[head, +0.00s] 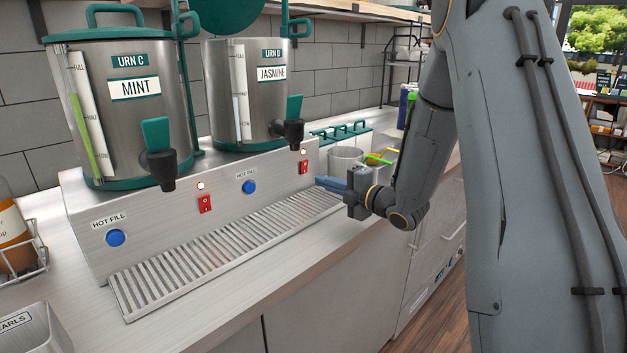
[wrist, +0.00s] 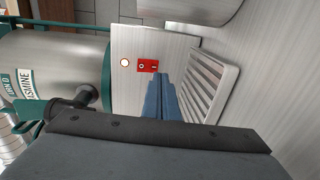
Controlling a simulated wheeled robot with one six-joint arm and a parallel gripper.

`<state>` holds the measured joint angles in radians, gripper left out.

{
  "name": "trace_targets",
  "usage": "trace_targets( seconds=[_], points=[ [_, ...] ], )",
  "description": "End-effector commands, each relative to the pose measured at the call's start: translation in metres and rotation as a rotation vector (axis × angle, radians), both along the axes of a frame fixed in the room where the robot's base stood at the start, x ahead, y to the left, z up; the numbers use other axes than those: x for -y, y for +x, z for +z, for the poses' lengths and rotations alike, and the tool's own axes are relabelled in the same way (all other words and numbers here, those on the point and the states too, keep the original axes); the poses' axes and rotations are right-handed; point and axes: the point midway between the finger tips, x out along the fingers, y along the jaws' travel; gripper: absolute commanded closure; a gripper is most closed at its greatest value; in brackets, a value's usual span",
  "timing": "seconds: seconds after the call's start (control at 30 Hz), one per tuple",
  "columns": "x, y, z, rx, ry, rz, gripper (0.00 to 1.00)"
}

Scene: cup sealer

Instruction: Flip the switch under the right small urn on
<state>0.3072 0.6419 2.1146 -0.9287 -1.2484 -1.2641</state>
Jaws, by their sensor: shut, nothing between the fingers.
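The right small urn (head: 222,95), labelled URN D JASMINE, stands on the steel base and also shows sideways in the wrist view (wrist: 60,62). Under it, a small red rocker switch (head: 303,167) sits on the base's front panel; in the wrist view the switch (wrist: 147,65) has white marks. A pale round lamp (head: 303,151) is just above it. My gripper (head: 320,181) is shut and empty, in front of the panel. In the wrist view its blue fingertips (wrist: 159,77) appear right beside the switch; I cannot tell whether they touch it. Which way the rocker is tilted is unclear.
The larger urn (head: 125,130), labelled URN C MINT, has its own red switch (head: 205,203). Blue buttons (head: 249,187) are on the panel. A slatted drip tray (head: 220,254) lies below. Steel containers (head: 346,160) stand behind my gripper. The counter's front strip is clear.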

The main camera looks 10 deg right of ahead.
Motion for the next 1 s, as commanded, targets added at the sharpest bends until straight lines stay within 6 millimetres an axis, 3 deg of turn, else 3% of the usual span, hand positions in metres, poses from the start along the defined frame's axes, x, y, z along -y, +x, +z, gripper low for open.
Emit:
trace_targets(
  seconds=[0.03,0.2,0.4,0.6,1.0],
  points=[
    [0.01,-0.01,-0.004,0.0,0.0,-0.006,1.0],
    [0.02,-0.04,-0.008,0.001,0.001,0.006,1.0],
    [0.035,-0.066,-0.01,0.002,0.001,0.009,1.0],
    [0.042,-0.077,-0.012,0.001,0.0,0.01,1.0],
    [0.043,-0.077,-0.011,0.001,0.001,0.008,1.0]
  ],
)
